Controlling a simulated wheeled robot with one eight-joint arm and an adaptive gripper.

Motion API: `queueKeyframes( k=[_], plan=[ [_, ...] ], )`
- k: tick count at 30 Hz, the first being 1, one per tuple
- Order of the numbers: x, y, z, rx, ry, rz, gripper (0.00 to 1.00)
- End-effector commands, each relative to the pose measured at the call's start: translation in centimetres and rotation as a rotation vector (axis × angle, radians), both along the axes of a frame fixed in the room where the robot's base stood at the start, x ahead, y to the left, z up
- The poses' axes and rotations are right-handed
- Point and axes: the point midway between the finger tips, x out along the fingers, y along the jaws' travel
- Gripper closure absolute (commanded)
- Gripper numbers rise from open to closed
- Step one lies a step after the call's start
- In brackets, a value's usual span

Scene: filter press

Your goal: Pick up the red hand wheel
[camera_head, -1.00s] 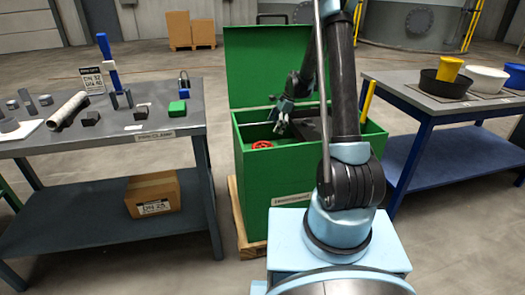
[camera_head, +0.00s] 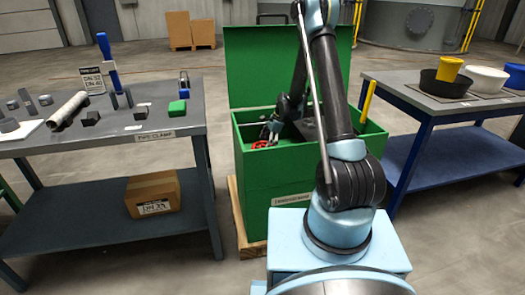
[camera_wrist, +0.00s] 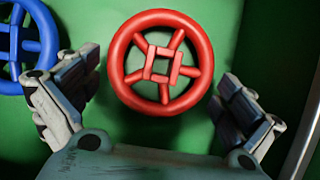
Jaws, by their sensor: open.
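The red hand wheel (camera_wrist: 125,62) lies in the green box, with several spokes and a square hub. In the head view only a small red part (camera_head: 259,144) of it shows beside my gripper. My gripper (camera_wrist: 165,92) is open and empty, with its fingers left and right of the wheel's lower half in the wrist view. I cannot tell whether the fingertips are level with the rim; no contact shows. In the head view my gripper (camera_head: 270,133) is inside the green box's left part.
A blue hand wheel (camera_wrist: 50,40) lies left of the red one, close to the left finger. The green box (camera_head: 275,185) has walls around and a raised lid (camera_head: 265,65) behind. Grey tables stand left (camera_head: 100,145) and right (camera_head: 425,105). A yellow bar (camera_head: 367,100) rises at the box's right.

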Motion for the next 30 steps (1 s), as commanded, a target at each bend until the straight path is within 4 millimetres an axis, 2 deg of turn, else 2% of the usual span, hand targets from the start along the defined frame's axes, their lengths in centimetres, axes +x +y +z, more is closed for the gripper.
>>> queueKeyframes(
  k=[5,12,17,26,30],
  plan=[
    [-0.1,0.7,-1.6,0.000,0.000,0.000,0.00],
    [-0.1,0.7,-1.7,0.000,0.000,-0.001,0.00],
    [-0.1,0.7,-1.7,0.000,0.000,-0.001,0.36],
    [-0.1,0.7,-1.5,0.000,0.000,0.000,0.37],
    [-0.1,0.7,-0.6,0.000,0.000,0.000,0.37]
  ],
)
